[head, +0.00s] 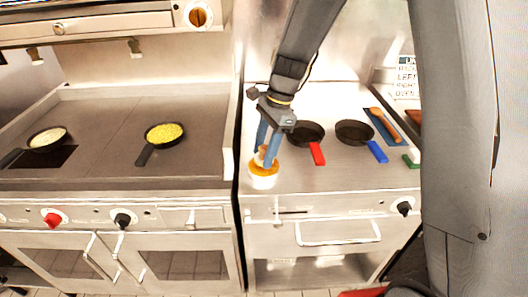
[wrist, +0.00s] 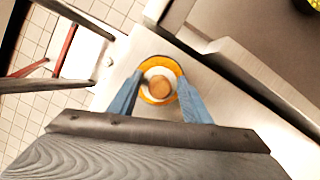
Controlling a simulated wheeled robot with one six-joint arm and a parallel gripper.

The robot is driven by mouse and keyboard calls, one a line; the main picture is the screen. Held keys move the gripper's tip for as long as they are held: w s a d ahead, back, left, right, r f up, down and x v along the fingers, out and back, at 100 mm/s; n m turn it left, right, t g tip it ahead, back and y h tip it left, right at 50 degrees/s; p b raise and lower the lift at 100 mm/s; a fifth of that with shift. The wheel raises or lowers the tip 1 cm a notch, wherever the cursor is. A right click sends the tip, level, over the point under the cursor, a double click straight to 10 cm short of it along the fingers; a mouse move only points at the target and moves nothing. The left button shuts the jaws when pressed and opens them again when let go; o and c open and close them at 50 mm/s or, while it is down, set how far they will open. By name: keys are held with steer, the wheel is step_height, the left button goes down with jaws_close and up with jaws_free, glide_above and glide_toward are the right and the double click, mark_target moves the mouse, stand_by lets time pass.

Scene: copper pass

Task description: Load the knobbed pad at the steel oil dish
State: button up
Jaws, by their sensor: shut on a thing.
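The steel oil dish (head: 263,181) stands near the front left corner of the right-hand counter, with orange oil inside its rim. In the wrist view the dish (wrist: 154,60) shows as an orange ring around the pale knobbed pad. The knobbed pad (wrist: 160,87) has a round tan knob, and its pale disc lies within the ring. My gripper (head: 265,157) points down over the dish, its blue fingers on either side of the knob and shut on the pad. Whether the pad touches the oil or hangs just above it, I cannot tell.
Two dark pans with red (head: 318,153) and blue (head: 378,151) handles lie right of the dish. A wooden spoon (head: 383,122) rests on a blue mat behind them. The left griddle holds a pan of yellow food (head: 165,133) and a pan of pale food (head: 47,138).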

mark_target(260, 148)
steer(key=shift+r+p, duration=2.1)
steer(key=shift+r, duration=0.5)
